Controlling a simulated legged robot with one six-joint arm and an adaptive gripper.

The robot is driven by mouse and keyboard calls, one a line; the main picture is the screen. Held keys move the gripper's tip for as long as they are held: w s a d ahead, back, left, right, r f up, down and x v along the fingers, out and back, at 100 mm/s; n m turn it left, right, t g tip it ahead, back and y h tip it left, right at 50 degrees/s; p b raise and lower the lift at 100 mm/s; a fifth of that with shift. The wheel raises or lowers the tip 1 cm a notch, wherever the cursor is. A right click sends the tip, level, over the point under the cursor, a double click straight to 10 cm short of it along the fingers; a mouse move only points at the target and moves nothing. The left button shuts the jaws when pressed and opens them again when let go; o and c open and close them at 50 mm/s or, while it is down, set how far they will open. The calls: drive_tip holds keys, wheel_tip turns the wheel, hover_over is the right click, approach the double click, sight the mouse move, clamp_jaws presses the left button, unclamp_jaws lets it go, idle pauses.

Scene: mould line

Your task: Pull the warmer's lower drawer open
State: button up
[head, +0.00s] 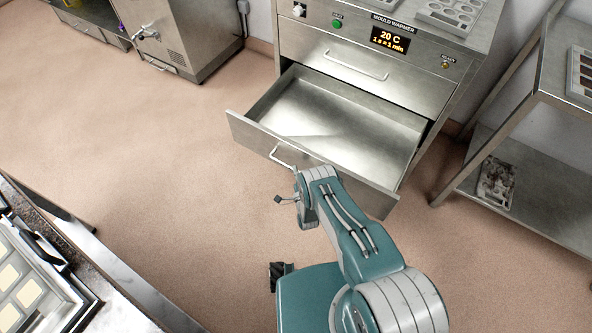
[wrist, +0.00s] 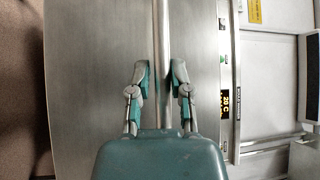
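The warmer (head: 455,95) is a steel cabinet with a display at the back right of the head view. Its lower drawer (head: 290,150) stands well out from the cabinet, and its inside is empty. The lower drawer's bar handle (head: 281,155) is on its front, partly hidden by my arm. In the wrist view the handle (wrist: 161,35) runs between the two fingers of my gripper (wrist: 160,72), which are close on either side of it. My gripper looks shut on the handle. The fingers cannot be made out in the head view.
The upper drawer (head: 355,68) is shut. A steel rack (head: 540,85) stands at the right, with a mould on its lower shelf. A bench edge (head: 115,290) is at the lower left. Another steel cabinet (head: 190,35) stands at the back left. The floor (head: 130,160) left of the drawer is clear.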

drive_tip(key=shift+o, duration=0.9)
drive_tip(key=shift+s+f, duration=0.15)
drive_tip(key=shift+a, duration=0.1)
drive_tip(key=v, duration=1.1)
drive_tip(key=shift+s, duration=0.4)
